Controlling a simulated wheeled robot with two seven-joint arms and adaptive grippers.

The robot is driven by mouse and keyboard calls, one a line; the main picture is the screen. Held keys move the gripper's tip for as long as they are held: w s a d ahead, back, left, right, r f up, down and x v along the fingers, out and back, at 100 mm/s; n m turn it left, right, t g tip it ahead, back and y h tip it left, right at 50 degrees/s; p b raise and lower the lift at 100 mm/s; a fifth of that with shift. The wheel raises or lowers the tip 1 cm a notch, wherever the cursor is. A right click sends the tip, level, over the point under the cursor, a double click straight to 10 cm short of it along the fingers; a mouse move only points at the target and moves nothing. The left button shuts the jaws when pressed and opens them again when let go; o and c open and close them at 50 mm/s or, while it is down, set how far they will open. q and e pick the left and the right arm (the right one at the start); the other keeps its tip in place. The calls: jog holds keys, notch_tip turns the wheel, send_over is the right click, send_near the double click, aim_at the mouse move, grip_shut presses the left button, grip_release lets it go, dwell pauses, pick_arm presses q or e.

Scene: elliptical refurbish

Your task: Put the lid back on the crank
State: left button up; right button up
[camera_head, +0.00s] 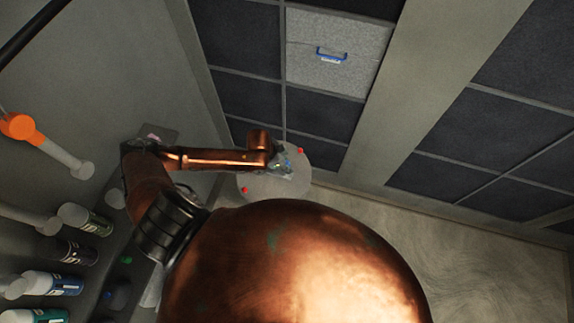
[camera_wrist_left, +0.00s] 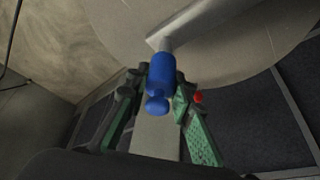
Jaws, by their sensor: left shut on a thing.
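My left gripper (camera_head: 287,166) is over the round grey disc (camera_head: 262,186) with red dots. A grey metal bar (camera_wrist_left: 195,22), apparently the crank, meets the far end of the blue piece in the picture. I cannot tell whether they touch. The disc (camera_wrist_left: 240,52) lies behind, with one red dot by the right finger. My right gripper is not in view.
A light panel with a blue handle (camera_head: 331,55) sits among dark panels (camera_head: 247,38) at the top. Several bottles (camera_head: 84,219) and an orange-ended tool (camera_head: 18,126) line the left side.

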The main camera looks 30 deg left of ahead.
pick_arm(q)
jog(key=shift+p, duration=0.4)
dwell(0.8)
jog(key=shift+f+p, duration=0.15)
jog(key=shift+p, duration=0.2)
dwell(0.6)
jog(key=shift+p, duration=0.35)
dwell(0.3)
jog(key=o, duration=0.8)
jog(key=shift+o, duration=0.6)
